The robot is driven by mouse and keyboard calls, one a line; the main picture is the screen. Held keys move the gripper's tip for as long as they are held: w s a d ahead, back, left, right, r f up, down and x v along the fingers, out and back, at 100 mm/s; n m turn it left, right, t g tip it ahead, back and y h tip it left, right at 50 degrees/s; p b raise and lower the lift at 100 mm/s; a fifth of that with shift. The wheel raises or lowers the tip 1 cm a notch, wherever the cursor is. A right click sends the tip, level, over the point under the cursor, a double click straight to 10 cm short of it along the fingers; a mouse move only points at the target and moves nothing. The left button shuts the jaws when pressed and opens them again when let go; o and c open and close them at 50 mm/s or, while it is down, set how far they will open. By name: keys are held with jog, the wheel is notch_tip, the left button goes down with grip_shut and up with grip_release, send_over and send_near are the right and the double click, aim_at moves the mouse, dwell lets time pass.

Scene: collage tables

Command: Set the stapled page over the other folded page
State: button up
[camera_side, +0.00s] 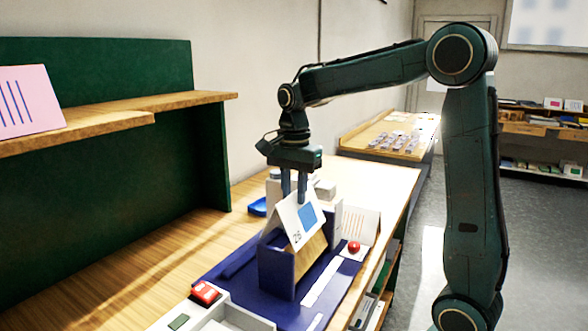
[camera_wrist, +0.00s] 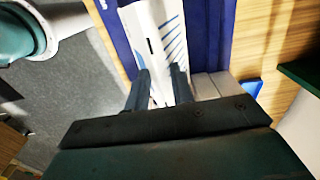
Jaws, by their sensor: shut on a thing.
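My gripper (camera_side: 295,190) points down and is shut on a white folded page (camera_side: 292,216) at its ridge. The page hangs like a tent, with a blue square and dark marks on its near face. In the wrist view the page (camera_wrist: 152,22) shows blue stripes and a small dark staple-like mark on its fold, between my gripper's fingers (camera_wrist: 160,82). Directly below the page is a tan sloped piece (camera_side: 311,256) beside a navy upright block (camera_side: 275,268). I cannot tell whether the page touches them, or whether the tan piece is the other folded page.
The work stands on a navy mat (camera_side: 225,277) on a wooden table. A white card with orange lines (camera_side: 358,224) and a red ball (camera_side: 353,247) are at right. A red item (camera_side: 205,292) lies in front, a blue tray (camera_side: 257,207) behind. A pink card (camera_side: 30,100) stands on the shelf.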

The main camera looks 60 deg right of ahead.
jog(key=shift+r, duration=0.3)
jog(key=shift+r, duration=0.1)
notch_tip(320, 180, up, 11)
jog(key=d+m, duration=0.3)
jog(key=d, duration=0.1)
jog(key=d+m, duration=0.2)
jog(key=d, duration=0.2)
jog(key=d+m, duration=0.3)
jog(key=d, duration=0.2)
jog(key=shift+s+r+m, duration=0.1)
jog(key=shift+m, duration=0.2)
jog(key=s+d+m, duration=0.3)
jog(key=d+m, duration=0.2)
jog(key=d, duration=0.2)
jog(key=s+d+m, duration=0.3)
jog(key=d+m, duration=0.1)
jog(key=d, duration=0.3)
notch_tip(320, 180, down, 12)
jog(key=shift+w+f, duration=0.1)
jog(key=shift+f, duration=0.2)
jog(key=shift+f, duration=5.95)
